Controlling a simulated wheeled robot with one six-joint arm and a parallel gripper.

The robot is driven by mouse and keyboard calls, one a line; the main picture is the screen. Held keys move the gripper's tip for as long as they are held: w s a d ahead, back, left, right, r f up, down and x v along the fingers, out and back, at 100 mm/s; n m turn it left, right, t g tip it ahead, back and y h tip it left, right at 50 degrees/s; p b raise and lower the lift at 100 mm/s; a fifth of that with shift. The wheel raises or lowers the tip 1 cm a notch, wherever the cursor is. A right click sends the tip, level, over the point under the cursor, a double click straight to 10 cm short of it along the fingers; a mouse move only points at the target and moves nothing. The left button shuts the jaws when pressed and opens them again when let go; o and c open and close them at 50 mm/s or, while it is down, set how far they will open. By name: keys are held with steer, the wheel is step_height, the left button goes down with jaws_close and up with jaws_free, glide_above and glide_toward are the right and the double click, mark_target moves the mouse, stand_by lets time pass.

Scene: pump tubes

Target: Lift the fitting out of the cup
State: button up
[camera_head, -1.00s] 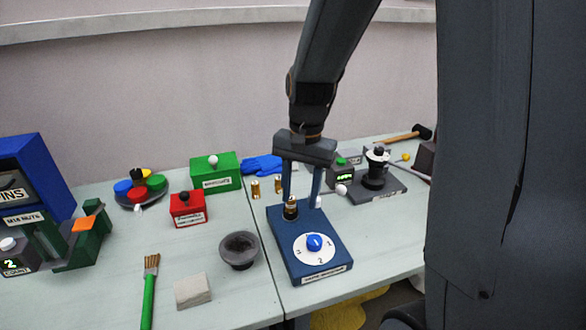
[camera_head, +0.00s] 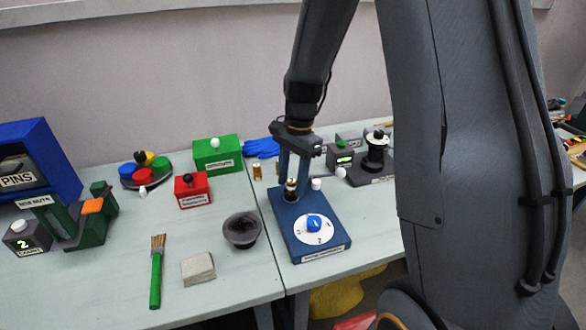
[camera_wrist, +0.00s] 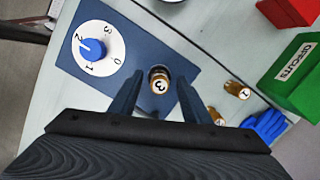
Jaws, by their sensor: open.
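A brass fitting (camera_head: 291,188) stands upright at the back left of the blue device base (camera_head: 332,243). In the wrist view the fitting (camera_wrist: 159,80) shows its round top, marked 3, with a dark ring around it that looks like the cup. The cup's wall is hard to make out. My gripper (camera_head: 293,180) is open and points down over the fitting. In the wrist view my gripper (camera_wrist: 159,82) has one finger on each side of the fitting, with gaps visible. I cannot tell how far down the fingertips reach.
A numbered plate with a blue dial (camera_head: 314,222) is at the base's front. A small white knob (camera_head: 316,184) stands close to the right finger. Two more brass fittings, one here (camera_wrist: 237,90), stand behind the base. A dark bowl (camera_head: 242,230) lies to the left.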

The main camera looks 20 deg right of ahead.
mark_target(289, 181)
steer(key=shift+f, duration=0.2)
jaws_close()
steer(key=c, duration=0.8)
jaws_free()
jaws_close()
steer(key=shift+r, duration=0.15)
steer(key=shift+r+p, duration=2.45)
steer(key=shift+r, duration=0.45)
